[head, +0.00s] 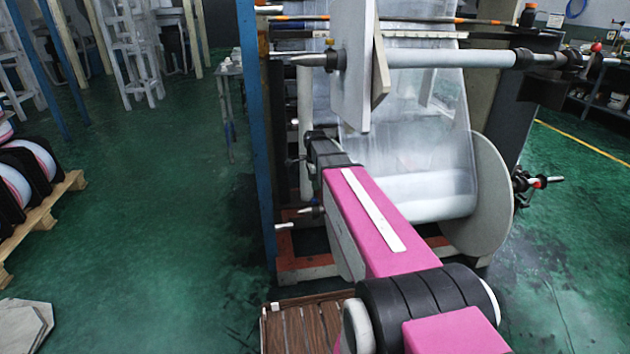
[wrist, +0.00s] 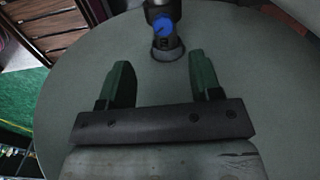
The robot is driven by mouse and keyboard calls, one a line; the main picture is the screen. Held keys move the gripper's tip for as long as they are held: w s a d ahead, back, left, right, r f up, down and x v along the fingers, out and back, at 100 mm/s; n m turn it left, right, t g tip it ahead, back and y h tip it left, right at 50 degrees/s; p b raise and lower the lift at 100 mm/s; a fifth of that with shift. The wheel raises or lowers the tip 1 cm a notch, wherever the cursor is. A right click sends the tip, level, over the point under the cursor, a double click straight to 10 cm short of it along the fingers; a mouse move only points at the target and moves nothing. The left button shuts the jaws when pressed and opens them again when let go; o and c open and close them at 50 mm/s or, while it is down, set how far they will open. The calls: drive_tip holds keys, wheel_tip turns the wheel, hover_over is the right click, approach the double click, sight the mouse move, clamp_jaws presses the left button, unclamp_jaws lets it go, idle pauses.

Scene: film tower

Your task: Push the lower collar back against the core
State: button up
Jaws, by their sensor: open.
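In the wrist view a grey metal collar (wrist: 168,52) with a blue knob (wrist: 165,24) sits on a shaft end at the middle of a large pale round disc (wrist: 245,75). My gripper (wrist: 160,72) is open and empty, its two green fingers spread in front of the disc, just short of the collar. I cannot tell whether the collar touches the disc or the core. In the head view the lower film roll (head: 435,193) has a round end disc (head: 490,200) on its right. My pink arm hides the roll's left end and the lower collar there.
An upper roller (head: 450,58) with a pale plate (head: 350,70) crosses above my arm. A blue post (head: 255,130) stands to the left. A slatted brown wooden piece (head: 300,328) lies low in front.

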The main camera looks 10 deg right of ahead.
sight(315, 199)
drive_tip(key=shift+w+r, duration=0.1)
drive_tip(key=shift+w, duration=0.15)
wheel_tip(315, 199, down, 11)
drive_tip(key=shift+r, duration=0.15)
idle(0.4)
